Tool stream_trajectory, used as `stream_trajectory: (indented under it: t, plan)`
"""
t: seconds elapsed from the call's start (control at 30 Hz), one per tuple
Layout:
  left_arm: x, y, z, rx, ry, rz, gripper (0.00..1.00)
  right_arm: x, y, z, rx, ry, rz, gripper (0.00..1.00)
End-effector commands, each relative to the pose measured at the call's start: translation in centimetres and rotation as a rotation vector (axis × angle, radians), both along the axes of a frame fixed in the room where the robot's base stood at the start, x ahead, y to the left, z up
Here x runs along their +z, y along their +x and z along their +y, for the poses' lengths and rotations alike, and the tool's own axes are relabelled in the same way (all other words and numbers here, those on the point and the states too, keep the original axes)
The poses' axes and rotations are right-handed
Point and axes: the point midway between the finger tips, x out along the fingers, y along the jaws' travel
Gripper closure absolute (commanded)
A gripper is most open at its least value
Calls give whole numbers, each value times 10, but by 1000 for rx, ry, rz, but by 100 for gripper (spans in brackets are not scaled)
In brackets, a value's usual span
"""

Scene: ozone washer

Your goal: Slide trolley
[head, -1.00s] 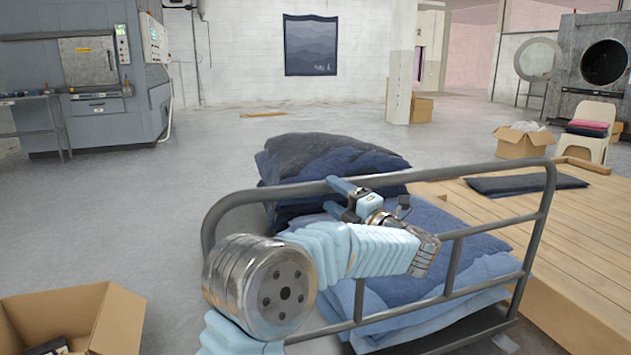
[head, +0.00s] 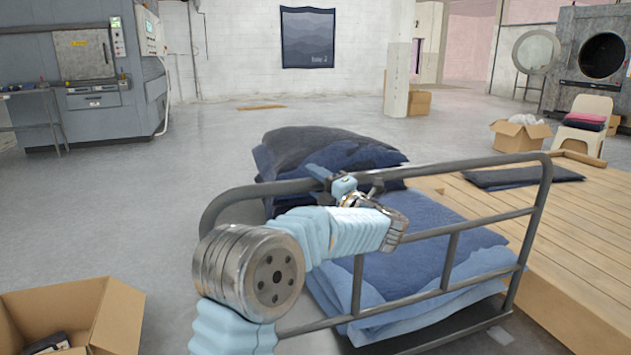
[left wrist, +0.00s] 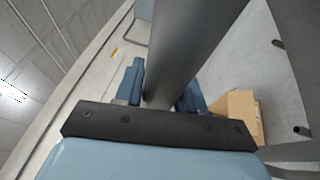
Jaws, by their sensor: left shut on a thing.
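The trolley (head: 487,160) has a grey tubular handle frame and stands in front of me, loaded with folded blue fabric (head: 410,235). My left gripper (head: 325,178) is at the top bar of that frame, left of its middle, and is shut on the bar. In the left wrist view the grey bar (left wrist: 190,45) runs between the two blue fingers (left wrist: 160,88). The forearm hides part of the frame and the load. My right gripper is in neither view.
A wooden platform (head: 585,240) lies close along the trolley's right side. An open cardboard box (head: 120,320) is at the near left. Another box (head: 520,135) and a chair (head: 583,120) stand beyond the platform.

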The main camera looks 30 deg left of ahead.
Motion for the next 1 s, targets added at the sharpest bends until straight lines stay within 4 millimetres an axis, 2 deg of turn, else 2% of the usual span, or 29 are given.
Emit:
stream_trajectory:
  t: [0.03,0.1,0.27,0.4,0.63,0.67,0.7,0.77,1.0]
  plan:
    - [-1,0,0,0,-1,1,93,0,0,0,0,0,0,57]
    - [-1,0,0,0,-1,1,100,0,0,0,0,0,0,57]
    - [-2,1,1,1,-1,1,100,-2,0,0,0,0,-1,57]
    - [-3,9,11,2,-1,-1,100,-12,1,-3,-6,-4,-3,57]
    - [0,9,12,0,0,1,100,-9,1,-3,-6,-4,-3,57]
    - [0,9,12,0,0,1,57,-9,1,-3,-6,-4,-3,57]
    - [0,9,12,0,0,1,51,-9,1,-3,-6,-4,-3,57]
    - [0,9,12,0,0,1,42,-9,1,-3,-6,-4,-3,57]
    - [0,9,11,0,0,1,41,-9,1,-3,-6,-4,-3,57]
